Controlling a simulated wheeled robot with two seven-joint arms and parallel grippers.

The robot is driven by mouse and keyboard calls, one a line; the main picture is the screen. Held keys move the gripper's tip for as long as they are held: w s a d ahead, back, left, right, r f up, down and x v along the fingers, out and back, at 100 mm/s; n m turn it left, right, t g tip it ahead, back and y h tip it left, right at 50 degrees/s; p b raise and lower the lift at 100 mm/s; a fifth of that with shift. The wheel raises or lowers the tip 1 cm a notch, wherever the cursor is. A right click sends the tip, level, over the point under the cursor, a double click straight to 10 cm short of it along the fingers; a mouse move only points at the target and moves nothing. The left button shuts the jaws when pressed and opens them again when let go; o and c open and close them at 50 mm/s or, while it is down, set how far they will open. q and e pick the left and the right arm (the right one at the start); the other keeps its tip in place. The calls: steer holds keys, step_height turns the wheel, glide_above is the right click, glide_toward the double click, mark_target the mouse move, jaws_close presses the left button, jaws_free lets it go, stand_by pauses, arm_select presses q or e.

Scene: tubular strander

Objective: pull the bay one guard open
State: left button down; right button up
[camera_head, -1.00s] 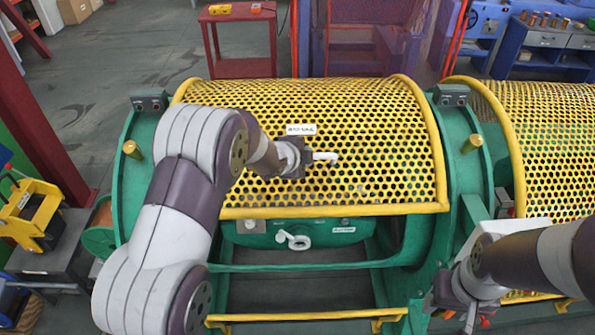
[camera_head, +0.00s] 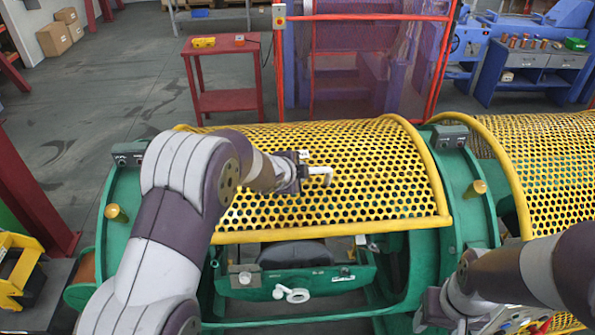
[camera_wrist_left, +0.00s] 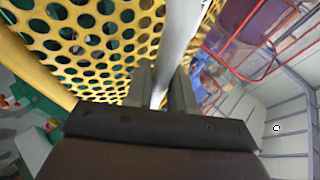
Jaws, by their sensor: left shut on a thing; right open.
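The bay one guard (camera_head: 350,195) is a curved yellow perforated cover on the green machine frame. Its lower front edge stands raised, with a gap below it. A white handle (camera_head: 325,173) sticks out of the guard. My left gripper (camera_head: 302,173) is at the handle; in the left wrist view its fingers (camera_wrist_left: 162,92) are shut on the pale handle bar (camera_wrist_left: 182,35), with the mesh beside them. My right gripper (camera_head: 446,316) is low at the right, apart from the guard; it is open and its fingertips are hard to make out.
Below the guard edge, a green cradle (camera_head: 335,280) carries a white ring-shaped part (camera_head: 291,294). A second yellow guard (camera_head: 550,165) stands at the right. A red table (camera_head: 228,100) and a red-framed mesh fence (camera_head: 365,60) stand behind. Open floor lies at the back left.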

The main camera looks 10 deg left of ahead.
arm_select(q)
steer(key=c, duration=1.1)
jaws_free()
steer(key=shift+s+f, duration=0.15)
steer(key=shift+f, duration=0.15)
steer(key=shift+o, duration=0.2)
steer(key=shift+w, duration=0.2)
steer(key=shift+r, duration=0.15)
